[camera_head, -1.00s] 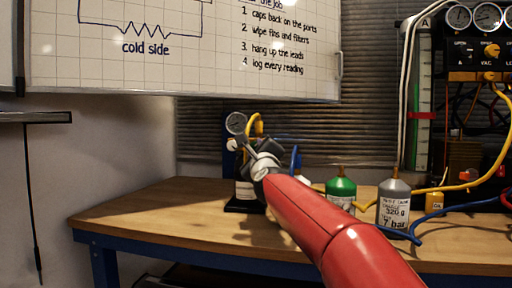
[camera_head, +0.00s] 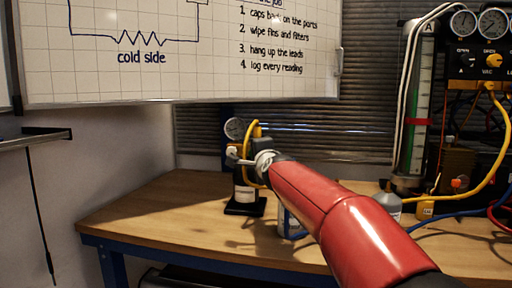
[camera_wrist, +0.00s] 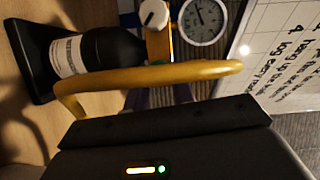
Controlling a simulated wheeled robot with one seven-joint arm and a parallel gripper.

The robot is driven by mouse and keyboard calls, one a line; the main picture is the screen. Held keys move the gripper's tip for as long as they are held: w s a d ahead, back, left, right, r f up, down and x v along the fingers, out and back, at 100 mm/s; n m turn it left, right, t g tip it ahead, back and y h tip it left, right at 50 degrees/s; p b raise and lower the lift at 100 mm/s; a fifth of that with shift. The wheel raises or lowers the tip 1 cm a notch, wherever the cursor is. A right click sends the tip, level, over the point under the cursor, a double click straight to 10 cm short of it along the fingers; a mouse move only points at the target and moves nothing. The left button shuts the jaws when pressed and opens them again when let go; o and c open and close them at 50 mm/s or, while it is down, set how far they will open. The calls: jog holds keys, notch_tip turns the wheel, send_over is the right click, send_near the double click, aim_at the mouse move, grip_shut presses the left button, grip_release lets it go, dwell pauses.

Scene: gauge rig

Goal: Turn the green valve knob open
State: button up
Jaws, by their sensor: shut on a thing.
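The gauge rig stands on the bench, with a black base (camera_head: 244,207), a dark bottle with a pale label (camera_wrist: 68,56), a round gauge (camera_head: 235,128) and a white knob (camera_wrist: 153,14). A small sliver of green, seemingly the green valve knob (camera_wrist: 158,62), shows just above the yellow hose (camera_wrist: 150,77) in the wrist view. The rest is hidden behind the hose and my gripper. My gripper (camera_head: 246,161) is at the rig's valve height, shut on what appears to be this knob. Its fingertips and the exact contact are not clear.
The yellow hose loops close in front of my gripper. A grey bottle (camera_head: 388,203) stands right of my red arm, which covers part of the bench. A manifold panel (camera_head: 480,62) with hoses is at the right. The bench's left side (camera_head: 150,208) is clear.

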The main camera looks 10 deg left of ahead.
jog(key=shift+a+n, duration=0.1)
jog(key=shift+n, duration=0.3)
jog(key=o, duration=1)
jog(key=shift+s, duration=0.1)
jog(key=v, duration=0.7)
jog(key=shift+s, duration=0.35)
